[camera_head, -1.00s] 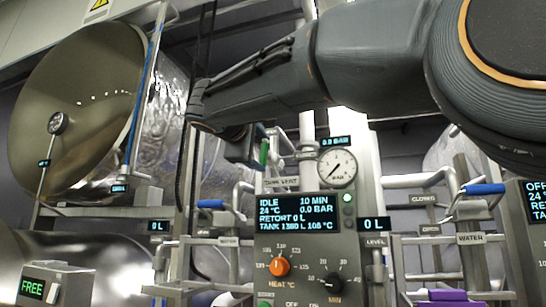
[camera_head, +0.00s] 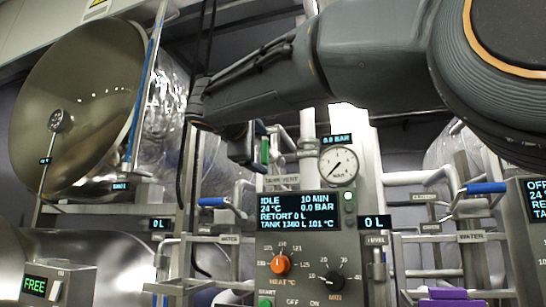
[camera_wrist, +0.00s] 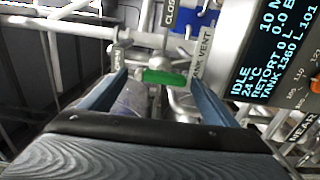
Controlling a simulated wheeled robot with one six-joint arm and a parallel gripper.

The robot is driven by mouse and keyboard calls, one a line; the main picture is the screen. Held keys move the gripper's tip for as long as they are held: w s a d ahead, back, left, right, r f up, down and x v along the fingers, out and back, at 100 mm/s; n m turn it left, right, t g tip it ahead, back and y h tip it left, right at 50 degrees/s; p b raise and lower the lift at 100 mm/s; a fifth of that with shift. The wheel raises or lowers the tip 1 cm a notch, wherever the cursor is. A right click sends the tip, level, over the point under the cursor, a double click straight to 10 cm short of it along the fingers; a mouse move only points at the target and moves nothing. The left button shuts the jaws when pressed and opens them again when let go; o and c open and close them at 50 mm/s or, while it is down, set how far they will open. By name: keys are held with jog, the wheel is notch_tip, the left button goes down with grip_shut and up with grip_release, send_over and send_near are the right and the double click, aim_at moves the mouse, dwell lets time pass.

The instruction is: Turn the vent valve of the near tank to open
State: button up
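The vent valve's green handle (camera_wrist: 165,77) lies crosswise between my fingertips in the wrist view, its right end close to the right finger. The TANK VENT label (camera_wrist: 202,56) is just right of it, and a CLOSED tag (camera_wrist: 170,12) is above. My gripper (camera_wrist: 158,80) is open, with a finger on either side of the handle; I cannot tell whether either touches it. In the head view my gripper (camera_head: 262,148) is at the green handle (camera_head: 265,150), left of the pressure gauge. The valve body is mostly hidden there.
The control panel (camera_head: 308,250), with its display and knobs, stands below and right of my gripper. The round gauge (camera_head: 338,166) and pipes are close by. Blue-handled valves (camera_head: 486,188) are at the right. A large open round door (camera_head: 75,110) is at the left.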

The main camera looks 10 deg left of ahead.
jog(key=s+b, duration=0.3)
jog(key=s, duration=0.4)
jog(key=shift+s+a, duration=0.3)
jog(key=shift+s, duration=0.05)
jog(key=shift+s, duration=0.15)
dwell(0.4)
